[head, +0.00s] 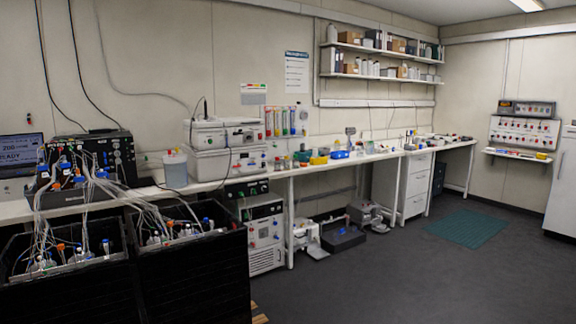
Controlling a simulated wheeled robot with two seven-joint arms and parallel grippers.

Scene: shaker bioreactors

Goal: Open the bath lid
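Neither of my grippers is in view. I cannot tell for sure which thing is the bath, and no lid stands out clearly. A black open-topped tub (65,300) stands at the lower left, with bottles and many thin tubes inside. A second black tub (195,275) stands to its right, also open at the top and holding bottles with tubes. A white boxy two-tier device (226,165) sits on the bench behind them; its top looks closed.
A long white bench (345,160) runs along the back wall with small items on it. A white floor cabinet (265,240) stands beside the right tub. A green mat (467,228) lies on open dark floor (400,285). A white fridge-like cabinet (563,190) stands far right.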

